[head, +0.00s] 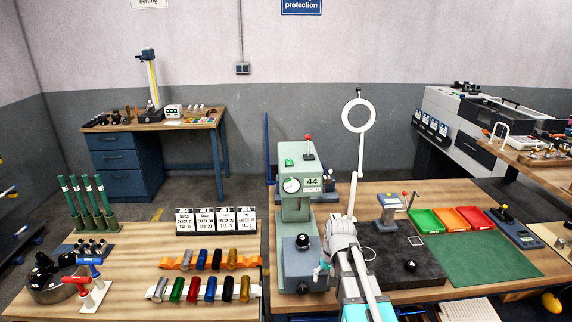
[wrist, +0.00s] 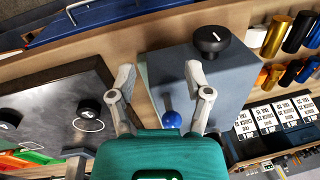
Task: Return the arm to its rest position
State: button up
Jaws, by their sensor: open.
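My gripper (wrist: 160,72) is open in the wrist view, its two grey fingers spread apart with nothing held between them. Behind the fingers is the grey-green press (wrist: 165,70), with a black knob (wrist: 211,40) on it and a blue ball (wrist: 171,120) between the finger bases. In the head view my arm reaches up from the bottom edge, just right of the press (head: 297,215). The gripper is mostly hidden there by the arm. Whether a finger touches the press cannot be told.
A dark plate (head: 400,265) with a black knob lies right of my arm. Green (head: 426,221), orange and red trays stand behind a green mat (head: 480,248). Left are coloured cylinders (head: 210,289), label cards (head: 215,221) and green posts (head: 88,200). A white ring (head: 358,115) rises behind my arm.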

jog(key=s+d+f+n+h+b, duration=0.1)
jog(key=s+f, duration=0.1)
jog(key=s, duration=0.8)
jog(key=shift+n+h, duration=0.3)
